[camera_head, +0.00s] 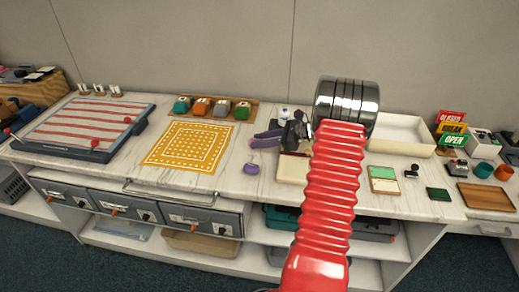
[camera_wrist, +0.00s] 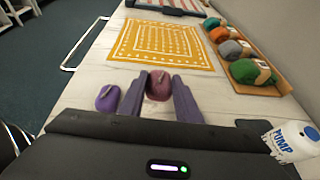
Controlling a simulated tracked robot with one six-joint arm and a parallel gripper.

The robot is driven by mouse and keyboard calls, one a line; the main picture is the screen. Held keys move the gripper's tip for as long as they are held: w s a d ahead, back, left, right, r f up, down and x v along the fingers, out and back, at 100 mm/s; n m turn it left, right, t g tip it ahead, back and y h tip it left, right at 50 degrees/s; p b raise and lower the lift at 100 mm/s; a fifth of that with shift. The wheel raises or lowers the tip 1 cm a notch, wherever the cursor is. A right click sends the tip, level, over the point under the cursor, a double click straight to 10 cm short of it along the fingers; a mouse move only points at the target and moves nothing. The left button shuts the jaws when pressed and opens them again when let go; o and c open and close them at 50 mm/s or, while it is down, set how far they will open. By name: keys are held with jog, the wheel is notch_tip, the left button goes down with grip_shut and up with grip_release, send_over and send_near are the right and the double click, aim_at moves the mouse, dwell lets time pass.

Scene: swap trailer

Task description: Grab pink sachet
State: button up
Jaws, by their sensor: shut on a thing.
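The pink sachet (camera_wrist: 159,84) sits between the two purple fingers of my gripper (camera_wrist: 158,92) in the wrist view. The fingers are shut on it, one on each side. In the head view my gripper (camera_head: 262,138) is over the white counter, right of the yellow patterned cloth, and I cannot make out the sachet there. Whether the sachet touches the counter is not clear. A purple pouch-like item (camera_wrist: 108,98) lies just left of the fingers in the wrist view; it also shows in the head view (camera_head: 251,168).
The yellow cloth (camera_head: 190,146) lies flat beyond the fingers. A wooden tray (camera_wrist: 242,75) of several coloured items stands along the wall. A white pump bottle (camera_wrist: 291,141) is close on the right in the wrist view. A cream bin (camera_head: 400,145) stands farther right.

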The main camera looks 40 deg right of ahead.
notch_tip(320, 180, up, 5)
jog(key=shift+r, duration=0.2)
dwell(0.6)
